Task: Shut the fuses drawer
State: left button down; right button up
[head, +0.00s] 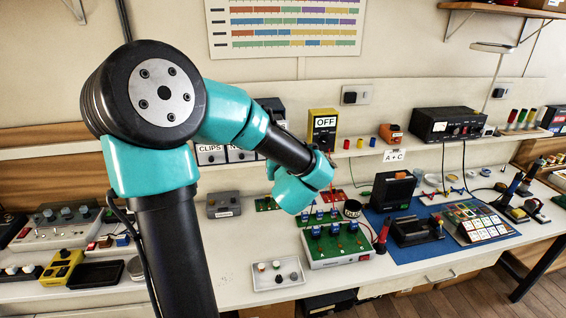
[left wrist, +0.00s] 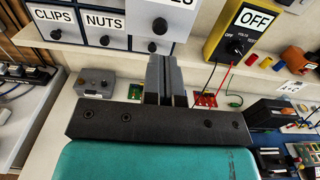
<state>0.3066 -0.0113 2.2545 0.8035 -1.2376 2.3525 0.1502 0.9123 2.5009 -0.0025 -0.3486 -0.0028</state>
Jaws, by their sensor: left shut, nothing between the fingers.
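In the left wrist view a white drawer front (left wrist: 178,18) with a dark knob stands at the top, its label cut off so only the last letters, like "ES", show. It looks larger and nearer than its neighbours, so it appears pulled out. It belongs to the small drawer cabinet (left wrist: 70,10). My left gripper (left wrist: 165,75) is shut and empty, its fingertips just below the drawer front in the picture; I see no clear contact. In the head view my left arm covers most of the cabinet, this drawer and the fingers. My right gripper is not in view.
Drawers marked CLIPS (left wrist: 55,33) and NUTS (left wrist: 104,38) look closed. A yellow meter marked OFF (left wrist: 240,35) stands right of the cabinet, with leads hanging down. A grey box (head: 223,204) and a green circuit board (head: 340,244) sit on the bench below.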

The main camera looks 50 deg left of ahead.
pick_arm(q)
jog(key=x, duration=0.6)
jog(key=shift+w+a, duration=0.1)
jog(key=shift+a, duration=0.05)
jog(key=x, duration=0.8)
jog(key=shift+w+a, duration=0.2)
jog(key=shift+a, duration=0.15)
jog(key=shift+w+a+r, duration=0.1)
jog(key=shift+a, duration=0.2)
jog(key=shift+d, duration=0.4)
jog(key=v, duration=1.3)
jog(key=shift+s+d, duration=0.25)
jog(key=shift+s, duration=0.05)
